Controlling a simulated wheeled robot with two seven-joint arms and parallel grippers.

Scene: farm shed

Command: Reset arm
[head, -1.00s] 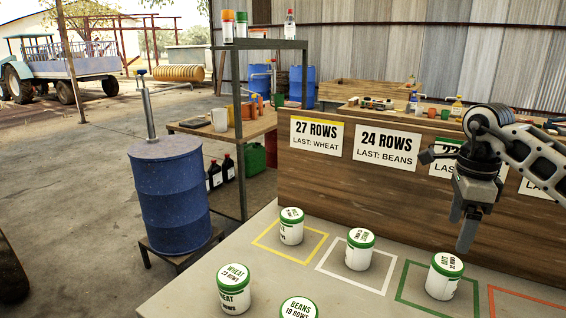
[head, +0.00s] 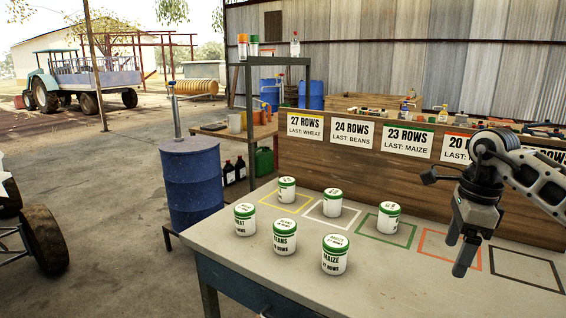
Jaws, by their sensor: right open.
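My right gripper (head: 463,246) hangs open and empty above the right part of the grey table (head: 330,272), near the orange outline. My left gripper is out of view. Three white tubs with green lids stand at the outlines at the back: one at the yellow outline (head: 287,190), one at the white outline (head: 333,201), one at the green outline (head: 389,216). In front stand the WHEAT tub (head: 245,221), the BEANS tub (head: 285,238) and the MAIZE tub (head: 335,256). The gripper is right of all these tubs.
A wooden backboard with row signs (head: 351,135) stands behind the table. The orange outline (head: 440,232) and black outline (head: 540,285) look empty. A blue drum (head: 192,185) and a metal shelf (head: 270,62) stand to the left.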

